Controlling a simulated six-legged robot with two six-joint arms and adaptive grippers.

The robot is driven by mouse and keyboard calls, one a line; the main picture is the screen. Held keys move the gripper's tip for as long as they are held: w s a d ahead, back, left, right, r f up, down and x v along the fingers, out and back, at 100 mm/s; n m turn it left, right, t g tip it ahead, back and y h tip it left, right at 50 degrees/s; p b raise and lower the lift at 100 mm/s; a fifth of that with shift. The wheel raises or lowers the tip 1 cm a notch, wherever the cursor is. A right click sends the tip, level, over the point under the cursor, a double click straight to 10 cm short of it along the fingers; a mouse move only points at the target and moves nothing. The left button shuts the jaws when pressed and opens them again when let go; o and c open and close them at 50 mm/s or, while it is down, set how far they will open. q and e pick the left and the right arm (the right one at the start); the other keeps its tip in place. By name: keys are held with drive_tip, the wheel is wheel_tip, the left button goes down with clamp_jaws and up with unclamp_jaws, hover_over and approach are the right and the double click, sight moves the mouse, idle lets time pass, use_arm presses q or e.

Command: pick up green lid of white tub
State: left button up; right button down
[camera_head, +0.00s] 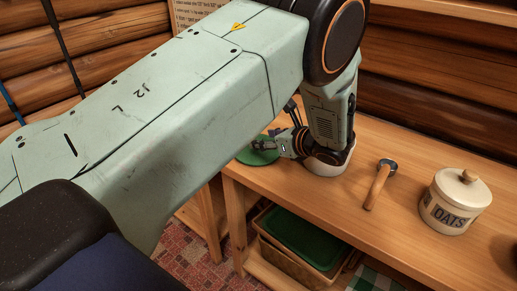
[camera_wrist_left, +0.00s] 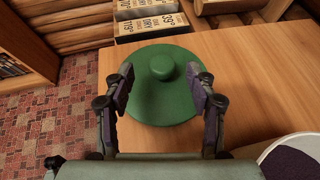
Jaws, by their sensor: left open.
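The green lid (camera_head: 258,157) lies on the wooden table near its left end, partly hidden behind my left arm in the head view. In the left wrist view the lid (camera_wrist_left: 162,105) is a round green disc with a round knob (camera_wrist_left: 161,67) on top. My left gripper (camera_wrist_left: 159,75) is open, its two fingers apart on either side of the knob, over the lid. Whether they touch the lid I cannot tell. The white tub (camera_head: 335,169) stands beside the lid, mostly hidden by my arm; its rim shows at lower right in the wrist view (camera_wrist_left: 272,148). My right gripper is not in view.
Printed signs (camera_wrist_left: 150,17) are behind the lid. Log walls close off the back. A crate with a green top (camera_head: 303,239) sits below.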

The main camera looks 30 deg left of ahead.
sight(257, 137)
use_arm(q)
drive_tip(key=x, duration=0.2)
drive_tip(key=b+x, duration=0.1)
drive_tip(key=x, duration=0.1)
drive_tip(key=shift+d+f, duration=0.1)
drive_tip(key=shift+f, duration=0.2)
drive_tip(key=shift+w+a+f, duration=0.1)
drive_tip(key=shift+w+a, duration=0.1)
drive_tip(key=shift+s, duration=0.1)
drive_tip(key=shift+a, duration=0.1)
drive_tip(key=shift+c, duration=0.6)
clamp_jaws()
